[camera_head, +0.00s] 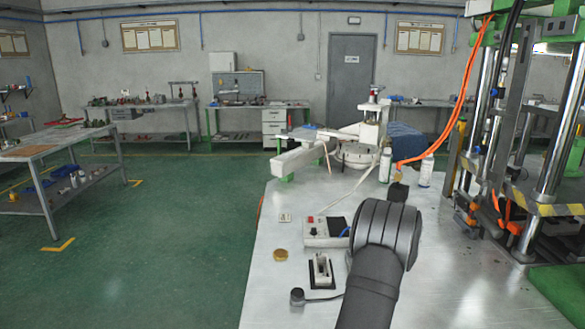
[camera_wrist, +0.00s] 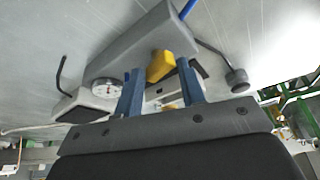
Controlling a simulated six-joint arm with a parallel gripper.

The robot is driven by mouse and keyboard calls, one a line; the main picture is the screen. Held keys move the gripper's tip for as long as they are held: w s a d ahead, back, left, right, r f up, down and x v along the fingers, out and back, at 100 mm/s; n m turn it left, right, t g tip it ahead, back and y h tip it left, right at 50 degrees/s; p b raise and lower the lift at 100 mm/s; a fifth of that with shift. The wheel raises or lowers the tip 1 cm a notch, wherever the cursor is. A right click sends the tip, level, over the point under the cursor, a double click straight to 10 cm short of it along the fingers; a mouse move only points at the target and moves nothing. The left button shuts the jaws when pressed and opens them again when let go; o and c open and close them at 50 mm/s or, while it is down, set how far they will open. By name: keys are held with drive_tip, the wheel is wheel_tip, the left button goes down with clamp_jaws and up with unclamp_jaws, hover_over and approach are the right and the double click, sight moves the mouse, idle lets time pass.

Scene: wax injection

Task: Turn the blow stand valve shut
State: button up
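In the wrist view, a grey block-like body, which looks like the blow stand (camera_wrist: 128,50), carries a blue tube at its top. A short yellow valve handle (camera_wrist: 160,66) sticks out from its side. My gripper (camera_wrist: 160,66) has two blue fingers standing apart, one on each side of the yellow handle. Narrow gaps seem to show between handle and fingers; whether either touches is hard to tell. In the head view my dark wrist (camera_head: 385,235) is over the metal table (camera_head: 300,195), and the valve and my fingers are not visible there.
A round white dial (camera_wrist: 107,88) and a dark knob on a cord (camera_wrist: 237,80) flank the fingers. The head view shows a control box (camera_head: 322,232), a small black-based fixture (camera_head: 321,271), a yellow disc (camera_head: 281,255) and bottles (camera_head: 426,171). A press with steel columns (camera_head: 558,125) stands right.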

drive_tip(key=s+r+m+t+h, duration=0.1)
drive_tip(key=s+r+m, duration=0.15)
drive_tip(key=r, duration=0.25)
drive_tip(key=s+d+r+m+t+h, duration=0.1)
drive_tip(key=s+r+m, duration=0.1)
drive_tip(key=r+m, duration=0.3)
drive_tip(key=s+r+m+h, duration=0.1)
drive_tip(key=s+r+m, duration=0.15)
drive_tip(key=r, duration=0.35)
drive_tip(key=shift+t, duration=0.3)
drive_tip(key=x, duration=1.7)
drive_tip(key=shift+w+f, duration=0.15)
clamp_jaws()
